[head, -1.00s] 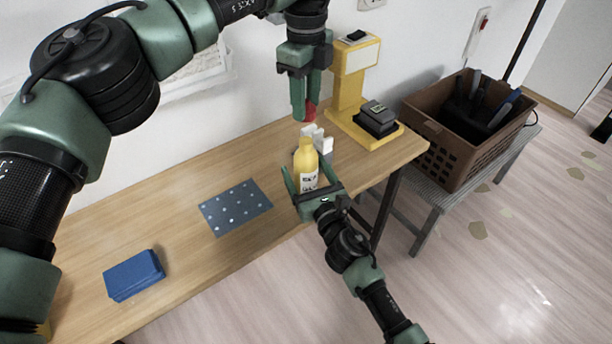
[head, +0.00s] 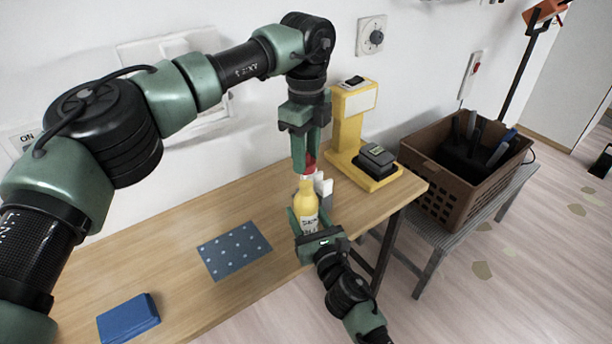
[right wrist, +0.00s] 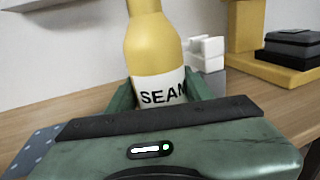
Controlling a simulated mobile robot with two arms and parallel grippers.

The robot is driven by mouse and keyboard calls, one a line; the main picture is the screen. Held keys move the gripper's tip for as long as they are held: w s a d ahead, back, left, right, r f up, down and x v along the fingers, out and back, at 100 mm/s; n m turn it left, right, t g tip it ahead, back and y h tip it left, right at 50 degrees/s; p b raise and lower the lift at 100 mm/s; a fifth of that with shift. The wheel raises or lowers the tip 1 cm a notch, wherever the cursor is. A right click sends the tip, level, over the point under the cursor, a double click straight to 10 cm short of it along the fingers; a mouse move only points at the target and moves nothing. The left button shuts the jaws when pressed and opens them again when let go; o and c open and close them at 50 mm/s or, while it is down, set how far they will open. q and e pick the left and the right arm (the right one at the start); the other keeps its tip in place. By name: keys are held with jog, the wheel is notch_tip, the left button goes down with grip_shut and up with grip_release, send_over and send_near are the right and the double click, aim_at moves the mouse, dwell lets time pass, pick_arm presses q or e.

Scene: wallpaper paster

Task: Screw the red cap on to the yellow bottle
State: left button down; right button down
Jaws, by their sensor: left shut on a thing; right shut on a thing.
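The yellow bottle (head: 306,204) with a white label stands upright in my right gripper (head: 307,226), whose fingers close around its lower body. The bottle also shows in the right wrist view (right wrist: 153,45), its top cut off by the picture edge. My left gripper (head: 305,158) points straight down and is shut on the red cap (head: 310,163), which is partly hidden by a finger. The cap is right above the bottle's neck in the head view. I cannot tell whether the cap touches the neck.
A white block-like holder (head: 324,187) stands just behind the bottle. A yellow stand (head: 347,125) with a black device (head: 377,158) is at the table's right end. A dotted dark mat (head: 234,251) and a blue box (head: 128,319) lie to the left. A brown crate (head: 440,190) stands beyond the table.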

aim_at(306, 184)
pick_arm(q)
jog(key=shift+f, duration=1.45)
jog(key=shift+f, duration=0.9)
jog(key=shift+f, duration=0.55)
